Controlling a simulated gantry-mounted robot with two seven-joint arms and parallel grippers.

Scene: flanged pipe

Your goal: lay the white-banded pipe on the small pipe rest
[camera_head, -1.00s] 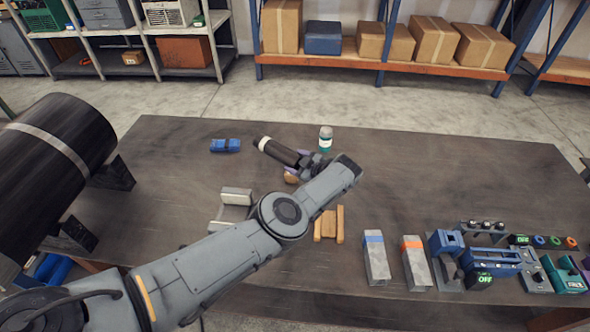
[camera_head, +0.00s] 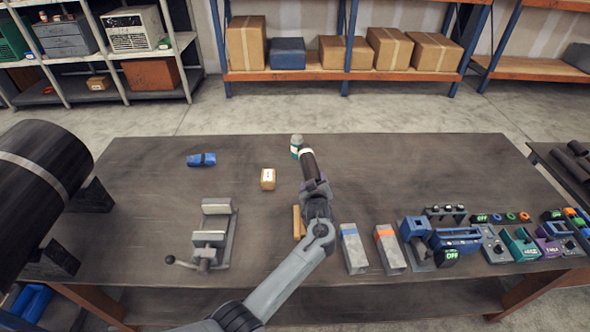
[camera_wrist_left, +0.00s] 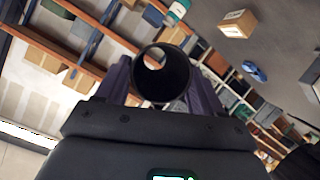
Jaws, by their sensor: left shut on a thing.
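My left gripper (camera_head: 316,190) is shut on the dark pipe (camera_head: 310,168) and holds it above the table's middle. The pipe's white band (camera_head: 305,153) shows near its far end, beside a teal-and-white bottle. In the left wrist view the open round end of the pipe (camera_wrist_left: 163,72) sits between the gripper's two fingers (camera_wrist_left: 160,90). A low wooden piece with parallel bars (camera_head: 297,222), perhaps the small pipe rest, lies on the table just left of my left forearm, partly hidden by it. My right gripper is in neither view.
A grey vise (camera_head: 210,238) stands left of centre. A small carton (camera_head: 268,179), a blue item (camera_head: 201,160) and the bottle (camera_head: 297,147) stand behind. Blue-banded (camera_head: 353,250) and orange-banded (camera_head: 389,250) blocks stand right. A large dark cylinder (camera_head: 40,190) is far left. The back right is clear.

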